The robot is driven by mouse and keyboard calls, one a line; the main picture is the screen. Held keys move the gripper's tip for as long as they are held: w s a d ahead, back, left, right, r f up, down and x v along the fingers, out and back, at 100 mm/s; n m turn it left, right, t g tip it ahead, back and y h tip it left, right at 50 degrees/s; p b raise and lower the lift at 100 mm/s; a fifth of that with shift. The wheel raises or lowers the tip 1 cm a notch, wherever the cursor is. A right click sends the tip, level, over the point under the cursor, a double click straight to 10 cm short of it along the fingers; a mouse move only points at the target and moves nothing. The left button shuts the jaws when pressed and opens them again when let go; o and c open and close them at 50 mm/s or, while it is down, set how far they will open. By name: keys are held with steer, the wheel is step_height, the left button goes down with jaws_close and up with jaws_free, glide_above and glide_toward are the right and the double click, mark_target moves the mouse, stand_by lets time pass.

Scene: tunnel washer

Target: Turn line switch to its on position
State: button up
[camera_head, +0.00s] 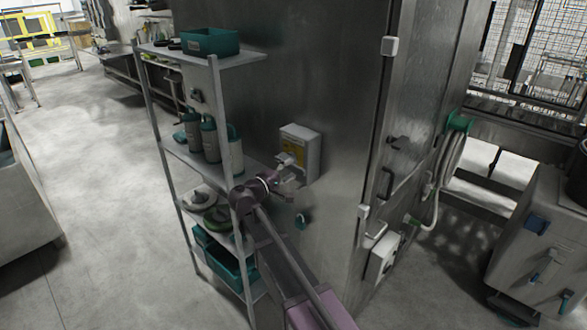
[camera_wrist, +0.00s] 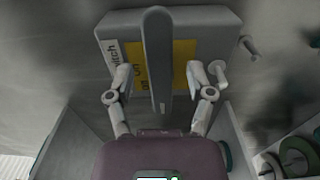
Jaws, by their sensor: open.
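The line switch is a grey box (camera_head: 313,158) with a yellow plate, fixed to the steel wall in the head view. In the wrist view the box (camera_wrist: 220,25) fills the top middle. Its long dark grey lever (camera_wrist: 157,50) runs up and down the picture across the yellow plate (camera_wrist: 184,52). The label is partly covered, so I cannot tell the lever's set position. My gripper (camera_wrist: 159,85) is open, one finger on each side of the lever, with gaps visible. In the head view my gripper (camera_head: 287,168) is at the box's front and hides part of it.
A metal shelf rack (camera_head: 160,120) with bottles and teal bins stands close to the left of my arm. A steel door with a handle (camera_head: 385,183) and a hose reel (camera_head: 452,150) are to the right. Open floor (camera_head: 85,180) lies at the left.

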steer(key=shift+x, duration=1.1)
jaws_close()
